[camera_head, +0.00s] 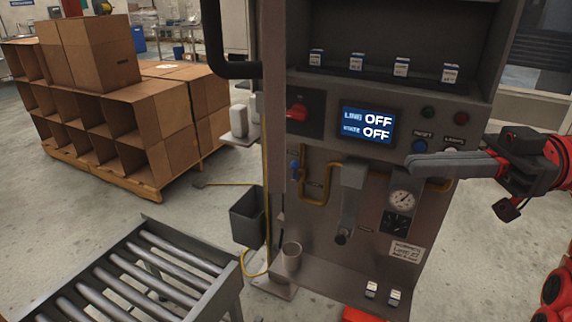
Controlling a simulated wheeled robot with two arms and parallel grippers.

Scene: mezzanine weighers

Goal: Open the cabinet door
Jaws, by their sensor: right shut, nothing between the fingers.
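The grey metal cabinet (325,215) stands in the middle of the view, with a lit screen (368,122) reading OFF on two lines. A thin upright panel (272,100) runs along its left side, and a black bent bar (214,45) sticks out to the left of it. I cannot tell for sure whether this panel is the door. My right gripper (415,161) comes in from the right, shut and empty, its tips in front of the cabinet just below the blue button. I cannot tell whether it touches the front. My left gripper is out of view.
A red knob (297,112), a gauge (402,198) and a spout (347,205) are on the cabinet front. A roller conveyor (150,265) lies at the front left. Cardboard boxes (100,110) stand behind it on a pallet. Bare floor lies between.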

